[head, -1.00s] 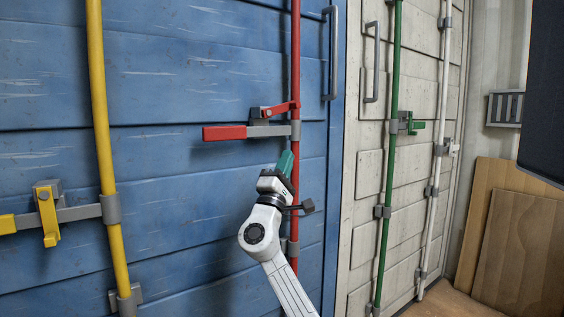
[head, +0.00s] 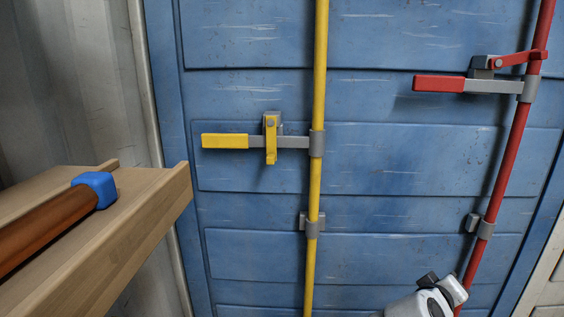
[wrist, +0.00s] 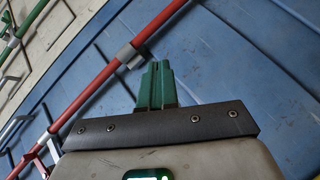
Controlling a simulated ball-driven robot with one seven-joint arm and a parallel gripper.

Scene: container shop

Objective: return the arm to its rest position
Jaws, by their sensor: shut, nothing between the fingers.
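My gripper (wrist: 157,68) shows in the wrist view with its two green fingers together and nothing between them. The fingers point toward the blue door and the red bar (wrist: 95,85), with a grey bracket close by in the picture. I cannot tell the exact gap to the door. In the head view, only a white and dark part of my arm shows at the bottom right, in front of the blue door (head: 400,200) near the lower red bar. The fingers are hidden there.
The head view shows a yellow bar (head: 318,100) with a yellow handle (head: 225,141), and a red handle (head: 438,84). A wooden shelf (head: 150,215) juts in at the left, bearing a brown roll with a blue end (head: 95,187). A green bar (wrist: 28,20) shows in the wrist view.

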